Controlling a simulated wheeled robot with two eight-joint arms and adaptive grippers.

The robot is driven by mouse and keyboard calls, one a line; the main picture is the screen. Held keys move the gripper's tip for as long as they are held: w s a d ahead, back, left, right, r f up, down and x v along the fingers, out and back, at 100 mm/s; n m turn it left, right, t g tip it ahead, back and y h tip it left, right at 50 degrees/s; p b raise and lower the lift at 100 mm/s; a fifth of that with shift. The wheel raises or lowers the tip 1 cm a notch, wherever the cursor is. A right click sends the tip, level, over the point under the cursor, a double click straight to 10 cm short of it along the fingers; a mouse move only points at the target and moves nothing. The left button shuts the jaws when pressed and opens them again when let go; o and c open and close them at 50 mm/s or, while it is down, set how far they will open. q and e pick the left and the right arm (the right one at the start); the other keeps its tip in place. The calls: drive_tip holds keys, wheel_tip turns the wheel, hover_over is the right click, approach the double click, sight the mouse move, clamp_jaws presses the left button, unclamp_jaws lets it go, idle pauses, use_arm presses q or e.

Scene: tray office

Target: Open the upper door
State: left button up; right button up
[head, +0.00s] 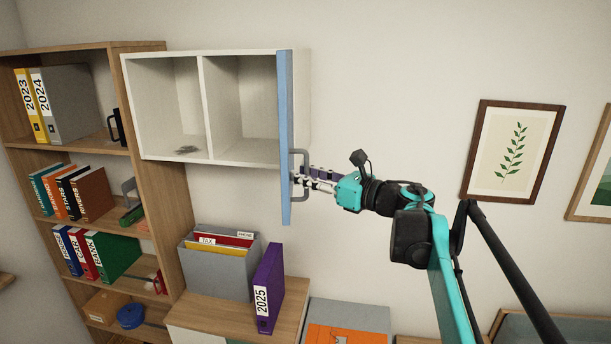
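The upper door (285,110) is a light blue panel at the right side of the white wall cabinet (201,106). It stands swung out, seen almost edge-on, and both cabinet compartments show open. A grey bar handle (304,154) is on the door's right-hand face. My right gripper (302,177) is at the lower part of this handle, with its fingers closed around the bar. The fingertips are partly hidden by the handle and the door edge. My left gripper is not in view.
A wooden shelf (155,205) with binders and books stands at the left. Below the door, a grey file box (218,272) and a purple 2025 binder (267,290) stand on a low cabinet. A framed leaf picture (513,152) hangs at the right. The wall between is clear.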

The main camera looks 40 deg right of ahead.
drive_tip(key=v, duration=1.2)
idle(0.5)
